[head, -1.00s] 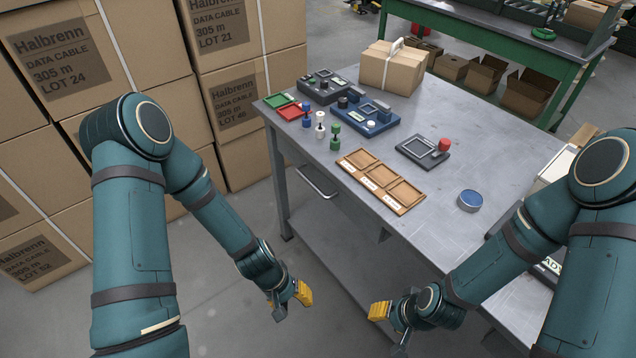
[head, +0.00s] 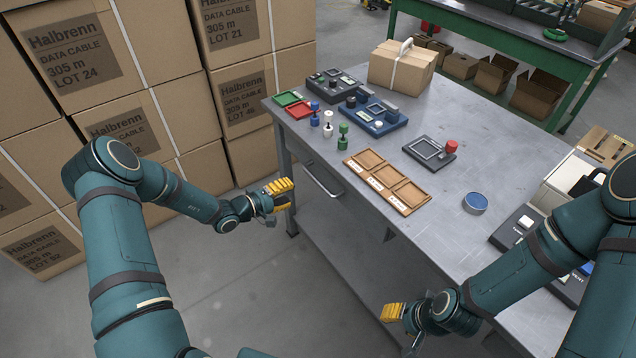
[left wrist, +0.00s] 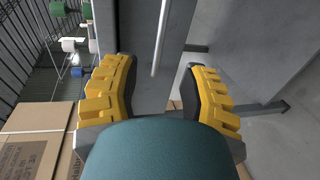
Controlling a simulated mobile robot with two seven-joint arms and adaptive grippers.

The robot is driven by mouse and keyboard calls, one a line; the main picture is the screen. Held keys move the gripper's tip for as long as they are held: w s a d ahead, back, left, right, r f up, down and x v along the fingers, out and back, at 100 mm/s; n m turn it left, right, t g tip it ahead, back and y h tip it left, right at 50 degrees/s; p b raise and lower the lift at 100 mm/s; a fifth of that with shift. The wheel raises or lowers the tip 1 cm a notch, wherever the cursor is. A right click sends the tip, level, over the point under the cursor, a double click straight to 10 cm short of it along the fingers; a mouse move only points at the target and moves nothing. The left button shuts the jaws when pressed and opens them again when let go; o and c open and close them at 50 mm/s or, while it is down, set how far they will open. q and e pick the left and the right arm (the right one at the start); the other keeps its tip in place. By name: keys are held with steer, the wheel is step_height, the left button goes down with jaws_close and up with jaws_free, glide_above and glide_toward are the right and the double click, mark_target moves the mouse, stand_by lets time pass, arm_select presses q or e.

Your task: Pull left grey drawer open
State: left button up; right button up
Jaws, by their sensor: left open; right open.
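The grey drawer (head: 335,172) is under the near-left edge of the metal workbench, and its front looks flush with the bench. Its bar handle (head: 322,181) runs along the front. In the left wrist view the handle (left wrist: 161,40) is a thin silver bar between and beyond the fingers. My left gripper (head: 283,194) is open and empty, left of the handle and apart from it; its yellow-padded fingers also show in the left wrist view (left wrist: 160,72). My right gripper (head: 404,322) is low in front of the bench, with nothing seen in it; its fingers are partly hidden.
On the workbench (head: 445,225) are a wooden three-part tray (head: 388,182), coloured spools, small trays, grey and blue fixtures, a carton (head: 402,68) and a blue round tin (head: 476,203). Stacked cartons (head: 110,90) stand at the left. A lower shelf (head: 350,255) is under the bench.

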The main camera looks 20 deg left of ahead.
mark_target(318, 181)
arm_select(q)
steer(key=b+x, duration=0.2)
steer(key=x, duration=0.9)
steer(key=shift+w+d, duration=0.2)
steer(key=shift+d, duration=0.05)
jaws_close()
